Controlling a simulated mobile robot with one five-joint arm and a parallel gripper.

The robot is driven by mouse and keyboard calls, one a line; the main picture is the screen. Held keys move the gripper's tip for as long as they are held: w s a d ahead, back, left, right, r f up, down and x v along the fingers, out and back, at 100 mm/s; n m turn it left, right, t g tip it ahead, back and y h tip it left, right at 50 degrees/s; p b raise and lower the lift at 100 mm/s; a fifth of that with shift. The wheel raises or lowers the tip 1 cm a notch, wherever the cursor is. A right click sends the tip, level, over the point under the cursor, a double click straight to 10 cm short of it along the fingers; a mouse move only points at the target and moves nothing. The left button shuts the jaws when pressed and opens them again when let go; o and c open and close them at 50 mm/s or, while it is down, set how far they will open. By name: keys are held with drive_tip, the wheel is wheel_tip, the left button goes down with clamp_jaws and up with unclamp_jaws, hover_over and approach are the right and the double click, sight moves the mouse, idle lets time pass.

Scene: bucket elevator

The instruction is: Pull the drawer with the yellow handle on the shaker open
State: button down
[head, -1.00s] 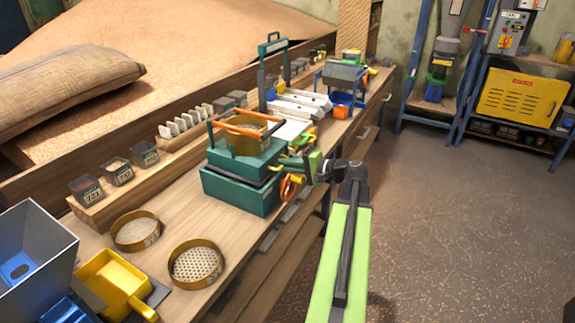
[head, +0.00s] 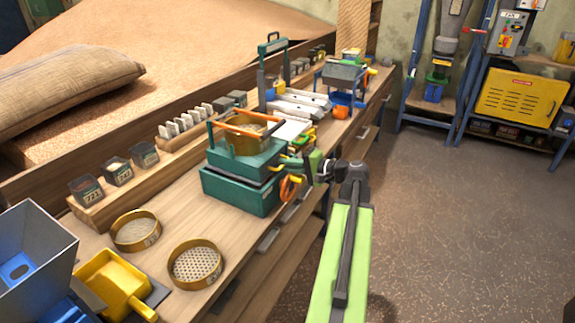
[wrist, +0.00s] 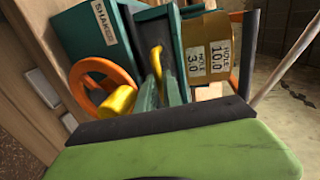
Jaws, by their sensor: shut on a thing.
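The teal shaker (head: 240,190) stands on the bench with a brass sieve (head: 240,135) clamped on top. In the wrist view its labelled body (wrist: 98,30) and the sieve (wrist: 208,62) show behind my fingers. The yellow handle (wrist: 157,62) lies between the fingers of my gripper (wrist: 160,92), which is shut on it. In the head view my gripper (head: 303,165) is at the shaker's right side, and the handle is mostly hidden. An orange handwheel (wrist: 92,88) with a yellow knob (wrist: 118,101) sits beside my fingers. The drawer front is hidden; how far it is out cannot be told.
Two loose sieves (head: 196,265) and a yellow scoop (head: 118,285) lie on the near bench. Sample jars (head: 117,171) line a wooden ledge behind. White trays and a blue-framed device (head: 345,78) stand beyond the shaker. The floor (head: 450,220) to the right is clear.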

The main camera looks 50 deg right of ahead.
drive_tip(key=f+v, duration=0.2)
drive_tip(key=v, duration=1)
drive_tip(key=shift+s+f, duration=0.15)
drive_tip(key=shift+s, duration=0.05)
drive_tip(key=c, duration=1.8)
unclamp_jaws()
drive_tip(key=shift+o, duration=0.2)
drive_tip(key=p+v, duration=0.3)
drive_tip(key=v, duration=1.4)
drive_tip(key=shift+s+p, duration=0.2)
drive_tip(key=shift+p, duration=0.15)
drive_tip(key=shift+s, duration=0.1)
